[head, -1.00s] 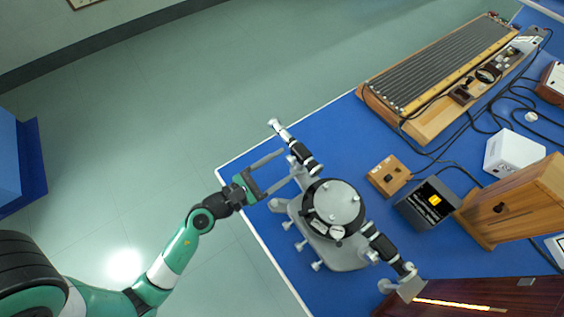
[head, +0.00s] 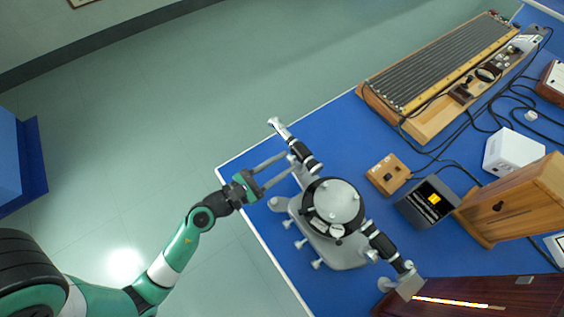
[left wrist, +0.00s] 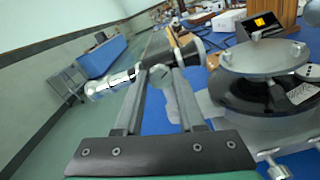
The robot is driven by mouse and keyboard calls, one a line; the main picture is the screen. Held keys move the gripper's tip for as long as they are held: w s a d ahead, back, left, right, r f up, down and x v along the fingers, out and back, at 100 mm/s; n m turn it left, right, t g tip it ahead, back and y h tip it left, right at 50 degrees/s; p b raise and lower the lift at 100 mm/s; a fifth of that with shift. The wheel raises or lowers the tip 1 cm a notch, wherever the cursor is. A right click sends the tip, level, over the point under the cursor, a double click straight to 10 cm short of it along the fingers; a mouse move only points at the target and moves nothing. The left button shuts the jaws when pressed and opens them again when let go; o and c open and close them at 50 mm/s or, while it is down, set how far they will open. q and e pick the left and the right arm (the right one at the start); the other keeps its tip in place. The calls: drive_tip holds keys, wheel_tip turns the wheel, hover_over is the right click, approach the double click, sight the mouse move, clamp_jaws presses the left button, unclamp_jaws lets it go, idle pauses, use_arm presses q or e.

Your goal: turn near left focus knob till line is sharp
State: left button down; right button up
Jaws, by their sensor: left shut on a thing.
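The spectrometer (head: 335,205) stands on the blue bench, with a round grey table on top and a black-and-silver telescope tube (head: 302,150) reaching to the upper left. My left gripper (head: 289,163) reaches in from the left with its fingertips at the side of this tube. In the left wrist view the two fingers (left wrist: 160,76) are shut on a small round grey focus knob (left wrist: 159,73) beside the tube. The second tube (head: 385,246) points to the lower right. A small dark screen (head: 430,204) shows a yellow square. My right gripper is out of view.
A wooden box (head: 388,174) and a white box (head: 513,151) stand right of the spectrometer, with black cables around. A wooden cabinet (head: 515,200) and a long brown housing with a glowing strip (head: 450,302) stand lower right. The floor left of the bench is clear.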

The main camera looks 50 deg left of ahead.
use_arm(q)
drive_tip(key=n+p, duration=0.1)
drive_tip(key=n, duration=0.1)
drive_tip(key=n+p, duration=0.2)
drive_tip(key=shift+a+r+n, duration=0.1)
drive_tip(key=shift+r+n, duration=0.1)
drive_tip(key=shift+n, duration=0.2)
drive_tip(key=n+p, duration=0.2)
drive_tip(key=n, duration=0.1)
drive_tip(key=shift+n, duration=0.3)
drive_tip(key=n+p, duration=0.2)
drive_tip(key=n, duration=0.2)
drive_tip(key=shift+a+f+n+p, duration=0.1)
drive_tip(key=shift+n+p, duration=0.2)
drive_tip(key=shift+p, duration=0.05)
drive_tip(key=n+p, duration=0.1)
drive_tip(key=n, duration=0.2)
drive_tip(key=shift+n+p, duration=0.3)
drive_tip(key=shift+p, duration=0.05)
drive_tip(key=n+p, duration=0.1)
drive_tip(key=n, duration=0.2)
drive_tip(key=shift+f+n+p, duration=0.1)
drive_tip(key=shift+n+p, duration=0.2)
drive_tip(key=shift+p, duration=0.05)
drive_tip(key=n+p, duration=0.1)
drive_tip(key=n, duration=0.2)
drive_tip(key=shift+n+p, duration=0.3)
drive_tip(key=shift+f+n+p, duration=0.2)
drive_tip(key=shift+n+p, duration=0.35)
drive_tip(key=shift+n, duration=1.05)
